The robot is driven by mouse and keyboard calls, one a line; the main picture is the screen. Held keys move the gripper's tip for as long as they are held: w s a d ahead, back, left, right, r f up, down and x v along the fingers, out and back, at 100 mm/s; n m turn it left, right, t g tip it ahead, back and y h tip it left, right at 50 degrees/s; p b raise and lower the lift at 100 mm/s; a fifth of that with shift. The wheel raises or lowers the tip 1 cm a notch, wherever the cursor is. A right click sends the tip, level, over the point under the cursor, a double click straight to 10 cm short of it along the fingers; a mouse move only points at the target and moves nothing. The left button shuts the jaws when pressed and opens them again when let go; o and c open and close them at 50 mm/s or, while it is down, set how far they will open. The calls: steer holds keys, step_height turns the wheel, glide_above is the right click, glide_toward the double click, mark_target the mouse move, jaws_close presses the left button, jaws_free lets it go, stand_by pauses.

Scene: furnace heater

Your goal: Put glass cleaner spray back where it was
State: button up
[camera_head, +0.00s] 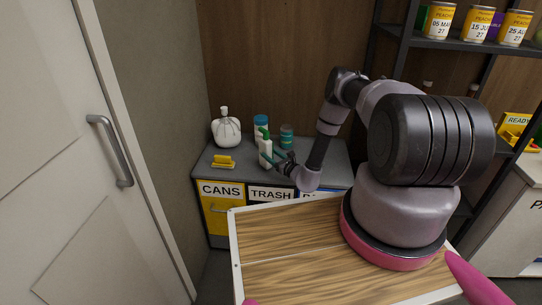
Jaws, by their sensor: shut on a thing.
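The glass cleaner spray (265,152) looks to be a white bottle with a green trigger top. It is upright at the top of the grey cabinet (215,178), near its front middle. My gripper (276,158) reaches it from the right and is shut on it. The fingers are small and partly hidden against the bottle. I cannot tell whether the bottle's base touches the cabinet top.
Behind the spray stand a blue-capped container (261,122) and a teal jar (287,135). A white round bottle (226,128) and a yellow object (222,161) are to the left. A shelf (460,45) with cans is at right.

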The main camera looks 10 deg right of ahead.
steer(key=shift+f, duration=0.1)
steer(key=o, duration=0.7)
